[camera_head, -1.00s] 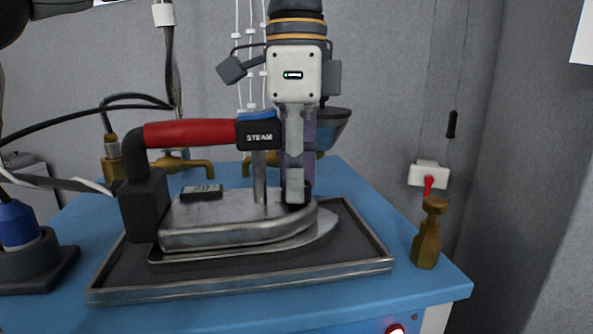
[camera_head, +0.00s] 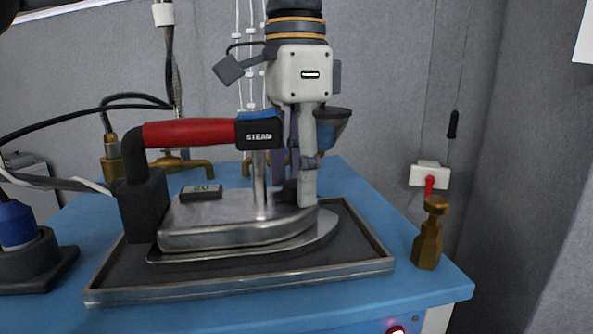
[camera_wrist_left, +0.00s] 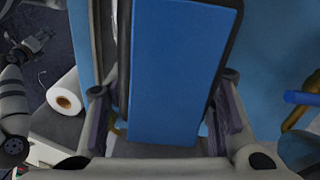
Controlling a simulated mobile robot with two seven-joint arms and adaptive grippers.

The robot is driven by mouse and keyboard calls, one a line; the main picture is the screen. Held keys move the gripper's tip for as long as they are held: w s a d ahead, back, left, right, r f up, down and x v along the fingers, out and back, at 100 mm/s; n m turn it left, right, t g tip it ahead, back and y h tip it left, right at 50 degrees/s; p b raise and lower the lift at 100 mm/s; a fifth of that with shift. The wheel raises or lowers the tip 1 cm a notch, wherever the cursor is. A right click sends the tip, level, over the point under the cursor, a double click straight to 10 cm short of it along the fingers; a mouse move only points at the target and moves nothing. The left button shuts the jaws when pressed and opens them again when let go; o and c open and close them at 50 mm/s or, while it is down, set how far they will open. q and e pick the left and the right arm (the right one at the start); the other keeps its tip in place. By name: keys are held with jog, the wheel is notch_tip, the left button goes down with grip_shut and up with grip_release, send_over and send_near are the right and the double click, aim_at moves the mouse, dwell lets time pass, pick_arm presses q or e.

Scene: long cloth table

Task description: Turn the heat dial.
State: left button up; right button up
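The iron has a red handle (camera_head: 195,132), a blue-and-black block marked STEAM (camera_head: 258,131) and a metal body (camera_head: 225,229). A small dark knob (camera_head: 290,190), seemingly the heat dial, sits on the front part of the body, partly hidden by my left gripper (camera_head: 297,188). That gripper points down, one grey finger just right of the knob and the other behind; contact cannot be told. In the left wrist view its fingers are apart, either side of the blue block top (camera_wrist_left: 175,70); the dial is hidden. A dark gripper-like shape (camera_wrist_left: 30,45), possibly my right gripper, is unclear.
The iron stands in a dark metal-rimmed tray (camera_head: 240,292) on a blue worktop (camera_head: 420,292). A brass valve (camera_head: 428,236) stands at the right. Brass taps (camera_head: 180,165) are behind. A blue-and-black object (camera_head: 25,245) is at the left. A white roll (camera_wrist_left: 65,95) shows in the wrist view.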

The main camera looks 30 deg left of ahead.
aim_at(296, 182)
pick_arm(q)
notch_tip(296, 182, up, 12)
dwell(0.5)
jog(key=shift+a, duration=0.1)
notch_tip(296, 182, down, 12)
jog(key=m, duration=0.3)
jog(key=shift+m, duration=0.3)
